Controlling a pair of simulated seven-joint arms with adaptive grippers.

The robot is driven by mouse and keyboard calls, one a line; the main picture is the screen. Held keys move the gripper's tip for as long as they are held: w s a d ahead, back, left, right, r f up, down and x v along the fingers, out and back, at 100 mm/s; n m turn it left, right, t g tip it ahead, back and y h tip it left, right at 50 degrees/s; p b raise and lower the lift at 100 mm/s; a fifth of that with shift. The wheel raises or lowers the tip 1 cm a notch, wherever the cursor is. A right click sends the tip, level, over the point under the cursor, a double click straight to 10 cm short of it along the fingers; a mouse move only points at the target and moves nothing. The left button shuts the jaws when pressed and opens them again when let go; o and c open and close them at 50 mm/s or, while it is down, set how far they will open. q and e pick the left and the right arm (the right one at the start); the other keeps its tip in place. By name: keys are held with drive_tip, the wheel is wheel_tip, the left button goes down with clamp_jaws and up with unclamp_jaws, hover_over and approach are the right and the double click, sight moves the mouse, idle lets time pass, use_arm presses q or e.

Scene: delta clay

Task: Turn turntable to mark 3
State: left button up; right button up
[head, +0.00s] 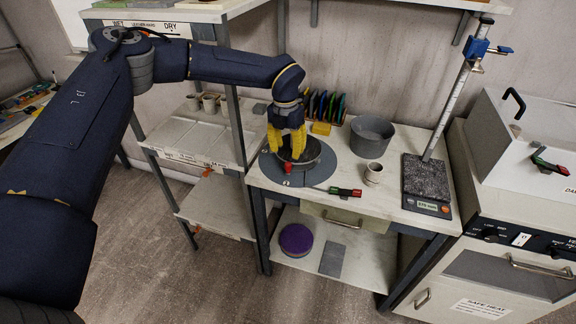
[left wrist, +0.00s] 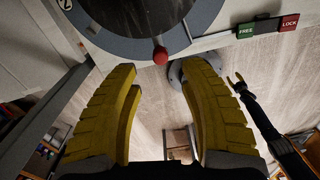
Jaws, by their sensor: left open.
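The turntable (head: 320,172) is a dark disc inside a grey ring on the worktable. It also shows at the top of the left wrist view (left wrist: 140,45). Its red knob (head: 291,168) is at the front rim, between and just beyond my fingertips in the left wrist view (left wrist: 160,55). My left gripper (head: 288,153), with yellow fingers, is open above the disc, its fingers apart and around the knob's line. A mark reading 2 (left wrist: 65,4) shows at the upper left; mark 3 is not readable. A dark limb with yellowish tips, apparently my right gripper (left wrist: 236,84), is small at the right.
A FREE/LOCK slide (head: 345,191) in green and red is right of the turntable. Coloured tools (head: 322,106) stand behind. Shelves are at the left.

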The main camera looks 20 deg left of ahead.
sight(288, 163)
use_arm(q)
drive_tip(key=shift+d+f, duration=0.1)
drive_tip(key=shift+f, duration=3.45)
clamp_jaws()
